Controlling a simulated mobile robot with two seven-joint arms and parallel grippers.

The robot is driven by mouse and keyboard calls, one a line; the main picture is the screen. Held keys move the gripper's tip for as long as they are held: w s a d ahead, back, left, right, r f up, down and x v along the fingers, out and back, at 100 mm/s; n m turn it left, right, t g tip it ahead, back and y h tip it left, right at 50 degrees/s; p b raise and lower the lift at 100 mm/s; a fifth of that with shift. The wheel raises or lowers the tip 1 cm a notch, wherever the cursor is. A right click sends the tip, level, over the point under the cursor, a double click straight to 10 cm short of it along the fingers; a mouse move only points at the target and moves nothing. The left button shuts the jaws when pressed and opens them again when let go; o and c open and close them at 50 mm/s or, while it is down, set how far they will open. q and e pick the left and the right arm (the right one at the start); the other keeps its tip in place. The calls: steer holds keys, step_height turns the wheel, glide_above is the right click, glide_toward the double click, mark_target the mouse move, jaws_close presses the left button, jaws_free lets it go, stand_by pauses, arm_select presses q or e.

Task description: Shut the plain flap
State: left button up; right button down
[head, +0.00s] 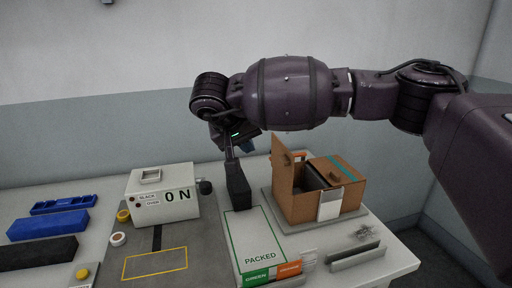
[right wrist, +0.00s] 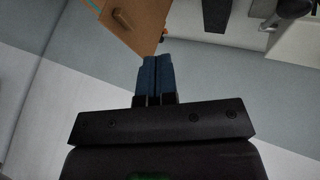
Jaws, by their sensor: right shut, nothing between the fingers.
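The cardboard box (head: 298,207) stands on a grey plate at the right of the table. Its plain flap (head: 281,165) stands upright on the box's left side, with a small brown grip on it. The other flap (head: 343,166), with a teal stripe, lies over the right part of the box. My right gripper (head: 248,148) is shut and empty, to the left of the plain flap. In the right wrist view its blue fingertips (right wrist: 155,62) are close to the flap's corner (right wrist: 138,22); I cannot tell if they touch. My left gripper is not in view.
A green-and-white PACKED box (head: 258,243) lies left of the cardboard box, with a black block (head: 238,187) behind it. A white ON device (head: 163,195), blue trays (head: 48,224) and a grey rail (head: 356,257) are also on the table.

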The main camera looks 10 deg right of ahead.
steer(key=w+d+f, duration=0.3)
steer(key=d+f, duration=0.3)
steer(key=d, duration=0.2)
steer(key=shift+w+f, duration=0.3)
steer(key=shift+f, duration=0.1)
